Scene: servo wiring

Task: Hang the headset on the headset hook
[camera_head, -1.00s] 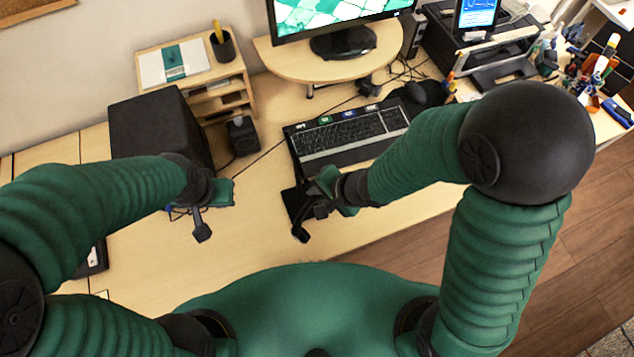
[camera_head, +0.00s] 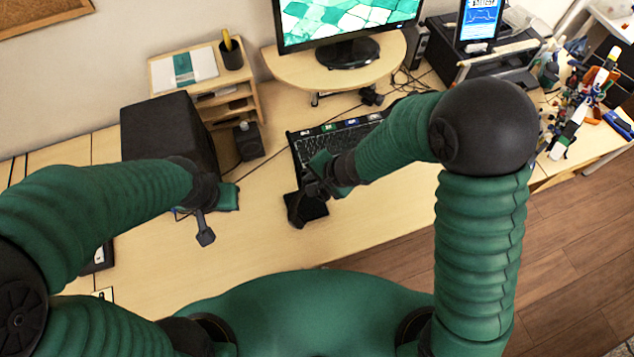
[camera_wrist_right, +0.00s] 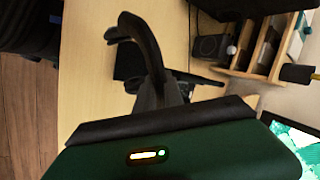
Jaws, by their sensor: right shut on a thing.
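My right gripper (camera_head: 318,188) is shut on a dark curved thing, which looks like the headset (camera_head: 295,207), over the front part of the desk. In the right wrist view the black curved headset (camera_wrist_right: 152,50) extends beyond the gripper; black on black, its border with the fingers is hard to tell. My left gripper (camera_head: 215,215) hangs over the desk to the left, with nothing visible in it; its jaw opening is unclear. I cannot pick out the headset hook in either view.
A black box (camera_head: 165,135) stands at the left, beside a wooden organizer (camera_head: 235,110) and a small black speaker (camera_head: 248,140). A monitor (camera_head: 345,20) stands on a wooden riser (camera_head: 290,68). The desk's front middle is clear.

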